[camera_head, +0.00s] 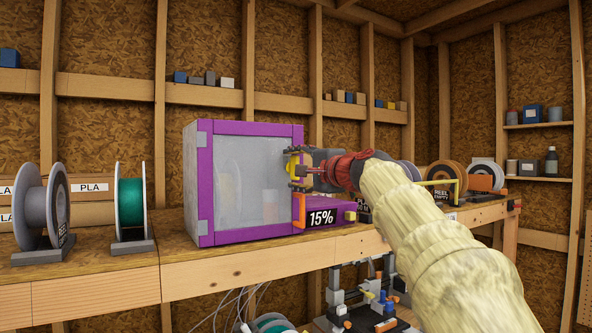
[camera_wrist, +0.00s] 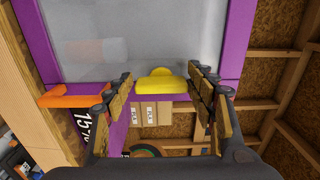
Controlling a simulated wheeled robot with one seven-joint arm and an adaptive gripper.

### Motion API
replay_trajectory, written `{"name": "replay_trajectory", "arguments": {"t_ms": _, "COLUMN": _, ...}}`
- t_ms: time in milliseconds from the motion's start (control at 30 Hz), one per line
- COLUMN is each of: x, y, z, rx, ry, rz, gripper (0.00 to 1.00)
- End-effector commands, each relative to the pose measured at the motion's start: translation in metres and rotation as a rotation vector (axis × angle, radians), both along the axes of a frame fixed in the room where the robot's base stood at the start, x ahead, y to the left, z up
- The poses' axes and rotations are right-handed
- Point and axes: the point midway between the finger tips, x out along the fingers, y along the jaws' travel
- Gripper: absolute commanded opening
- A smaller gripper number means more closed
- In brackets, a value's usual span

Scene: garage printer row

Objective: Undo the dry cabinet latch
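The dry cabinet (camera_head: 249,238) has a purple frame and a clear front door (camera_head: 240,180), which looks shut. Its yellow latch (camera_head: 291,164) is at the door's right edge, partly hidden by my gripper (camera_head: 298,169) in the head view. In the wrist view the latch (camera_wrist: 160,82) shows as a rounded yellow piece. My gripper (camera_wrist: 162,76) is open, with one finger on each side of the latch and visible gaps between. An orange handle (camera_head: 299,211) is below the latch; it also shows at the left in the wrist view (camera_wrist: 72,96).
A purple box reading 15% (camera_head: 321,218) sits right of the cabinet under my gripper. Spools (camera_head: 131,202) stand on the wooden bench (camera_head: 230,268) to the left, and more spools (camera_head: 447,177) stand to the right. A printer (camera_head: 362,295) is below the bench.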

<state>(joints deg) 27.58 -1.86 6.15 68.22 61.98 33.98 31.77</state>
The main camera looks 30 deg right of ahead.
Motion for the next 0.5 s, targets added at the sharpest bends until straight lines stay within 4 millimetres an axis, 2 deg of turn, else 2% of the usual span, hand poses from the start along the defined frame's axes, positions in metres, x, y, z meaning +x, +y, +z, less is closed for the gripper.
{"name": "replay_trajectory", "arguments": {"t_ms": 167, "x": -0.0003, "y": 0.0, "z": 0.0005, "rx": 0.0, "ry": -0.001, "rz": 0.0, "gripper": 0.67}}
{"name": "replay_trajectory", "arguments": {"t_ms": 500, "x": -0.0033, "y": -0.0002, "z": 0.0013, "rx": 0.0, "ry": -0.002, "rz": -0.001, "gripper": 0.67}}
